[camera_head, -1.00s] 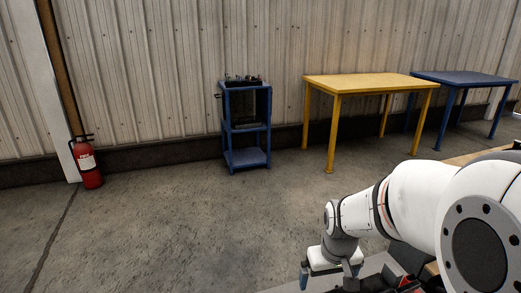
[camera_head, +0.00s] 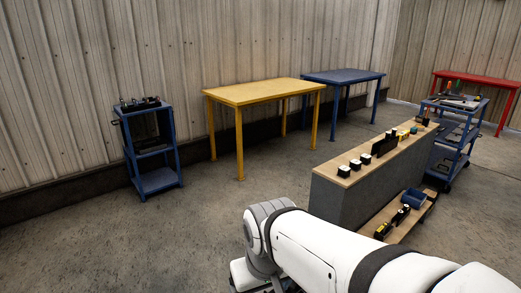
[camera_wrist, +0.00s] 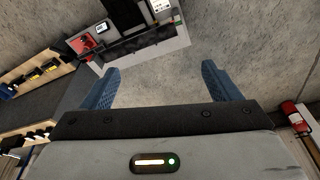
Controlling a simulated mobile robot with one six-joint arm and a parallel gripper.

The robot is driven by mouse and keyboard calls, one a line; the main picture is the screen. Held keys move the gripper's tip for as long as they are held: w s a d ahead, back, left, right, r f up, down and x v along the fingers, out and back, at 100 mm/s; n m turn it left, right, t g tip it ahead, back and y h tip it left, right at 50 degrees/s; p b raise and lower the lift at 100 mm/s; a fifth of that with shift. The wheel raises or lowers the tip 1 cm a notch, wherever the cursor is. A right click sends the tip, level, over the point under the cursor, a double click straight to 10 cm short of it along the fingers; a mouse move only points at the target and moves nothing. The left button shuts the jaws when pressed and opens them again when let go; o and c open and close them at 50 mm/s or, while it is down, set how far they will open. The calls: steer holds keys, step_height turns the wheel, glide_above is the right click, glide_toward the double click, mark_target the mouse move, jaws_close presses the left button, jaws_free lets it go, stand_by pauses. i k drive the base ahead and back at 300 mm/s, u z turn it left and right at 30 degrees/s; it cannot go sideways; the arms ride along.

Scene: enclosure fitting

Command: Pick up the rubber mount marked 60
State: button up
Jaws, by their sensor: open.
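I cannot make out a rubber mount marked 60 in either view; no number is legible. Several small black blocks with pale tops (camera_head: 355,163) stand on a wood-topped grey bench (camera_head: 345,203) to the right of centre in the head view. They are too small to identify. My gripper (camera_wrist: 160,83) is open in the wrist view, with its two blue fingers wide apart and only bare floor between them. It is well away from the bench. In the head view my arm hides much of the lower right.
A blue cart (camera_head: 160,180) with items on top stands at left, beside a yellow table (camera_head: 262,91) and a blue table (camera_head: 342,75). Another blue cart (camera_head: 446,155) and a red table (camera_head: 480,78) stand at right. A fire extinguisher (camera_wrist: 293,116) shows in the wrist view.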

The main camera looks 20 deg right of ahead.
mark_target(344, 171)
steer(key=z, duration=0.35)
steer(key=k, duration=1.15)
steer(key=z, duration=1.65)
steer(key=i, duration=2.05)
steer(key=u, duration=0.25)
steer(key=i, duration=1.1)
steer(key=u, duration=1.05)
steer(key=i, duration=0.3)
steer(key=u, duration=0.2)
steer(key=k, duration=0.7)
steer(key=u, duration=0.2)
steer(key=i, duration=0.7)
steer(key=z, duration=0.05)
